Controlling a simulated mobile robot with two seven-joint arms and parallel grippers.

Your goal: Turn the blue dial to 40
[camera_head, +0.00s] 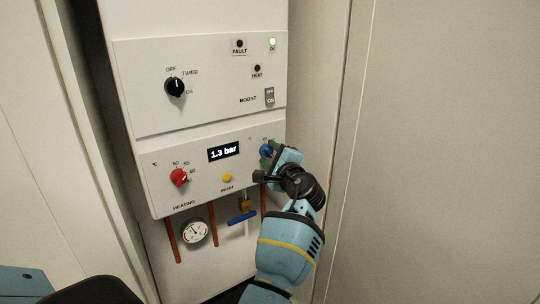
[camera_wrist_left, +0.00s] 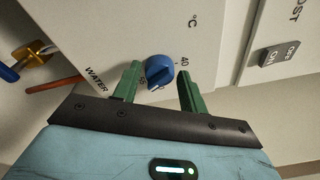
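The blue dial (camera_head: 265,150) is on the right of the boiler's lower panel, partly hidden by my left gripper (camera_head: 270,152). In the left wrist view the dial (camera_wrist_left: 160,70) shows between the two green fingers of my left gripper (camera_wrist_left: 159,70). The gripper is open, with a gap visible on each side of the dial. The dial's white mark is at its lower edge in that view, nearer the partly hidden label by the left finger than the "40" label (camera_wrist_left: 184,61). My right gripper is in neither view.
The lower panel has a red heating dial (camera_head: 179,177), a yellow reset button (camera_head: 227,178) and a display (camera_head: 224,152) reading 1.3 bar. A blue-handled valve (camera_head: 241,217), pipes and a gauge (camera_head: 194,232) are below. A black knob (camera_head: 175,87) and boost switch (camera_head: 269,97) are above.

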